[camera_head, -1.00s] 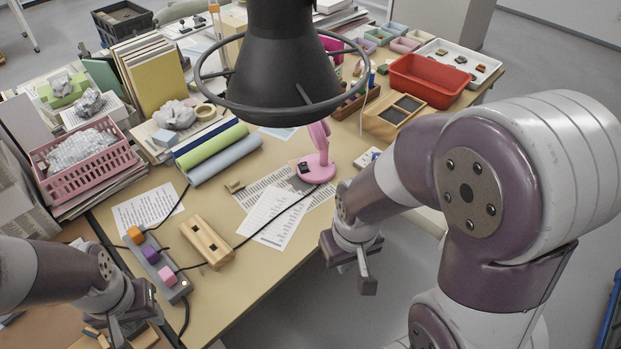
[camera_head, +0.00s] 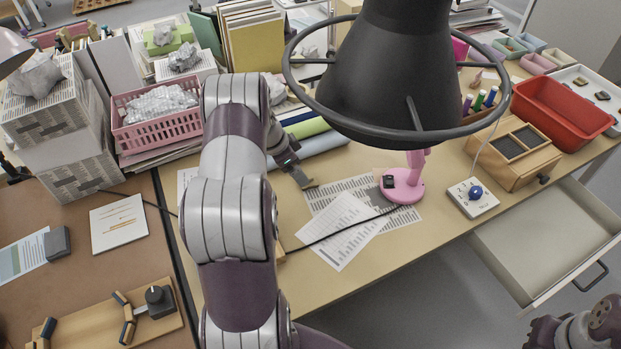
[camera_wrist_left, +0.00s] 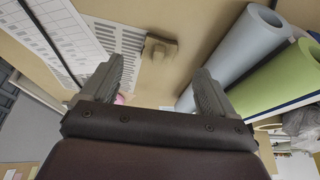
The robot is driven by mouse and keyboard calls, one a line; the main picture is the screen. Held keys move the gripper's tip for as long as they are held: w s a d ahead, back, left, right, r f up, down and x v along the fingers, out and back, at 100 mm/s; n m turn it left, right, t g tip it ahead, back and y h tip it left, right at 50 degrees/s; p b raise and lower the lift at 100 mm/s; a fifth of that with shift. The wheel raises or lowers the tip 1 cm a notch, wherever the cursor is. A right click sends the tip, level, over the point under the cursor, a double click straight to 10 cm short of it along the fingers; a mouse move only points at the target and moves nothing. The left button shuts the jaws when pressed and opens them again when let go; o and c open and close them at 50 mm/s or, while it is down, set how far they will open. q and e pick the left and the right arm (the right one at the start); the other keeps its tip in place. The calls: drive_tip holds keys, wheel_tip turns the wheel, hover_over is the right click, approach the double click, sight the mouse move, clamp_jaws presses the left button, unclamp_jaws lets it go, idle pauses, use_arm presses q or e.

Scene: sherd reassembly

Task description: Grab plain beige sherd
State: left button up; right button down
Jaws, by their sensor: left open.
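The plain beige sherd (camera_wrist_left: 160,47) lies on the tan desk beside a printed sheet in the left wrist view. It is a small brownish-beige piece with an uneven edge. My left gripper (camera_wrist_left: 160,84) is open, with nothing between its fingers. The sherd shows beyond the fingertips, between their lines and apart from them. In the head view my left gripper (camera_head: 299,176) is above the desk near the printed sheets, and I cannot clearly tell the sherd from the fingers. My right arm shows only partly at the lower right corner, its fingers unclear.
Rolled green and blue sheets (camera_head: 310,138) lie close behind the left gripper. A black lamp shade with a ring (camera_head: 400,75) hangs over the desk. A pink stand (camera_head: 403,186) is to the right. An open drawer (camera_head: 545,235) juts out at the front right.

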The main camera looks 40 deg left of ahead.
use_arm(q)
drive_tip(key=x, duration=0.2)
drive_tip(key=p+x, duration=0.1)
drive_tip(key=x, duration=0.2)
drive_tip(key=shift+w+d, duration=0.3)
drive_tip(key=shift+w, duration=0.15)
drive_tip(key=shift+w+f, duration=0.25)
drive_tip(key=shift+f, duration=0.2)
drive_tip(key=c, duration=1.2)
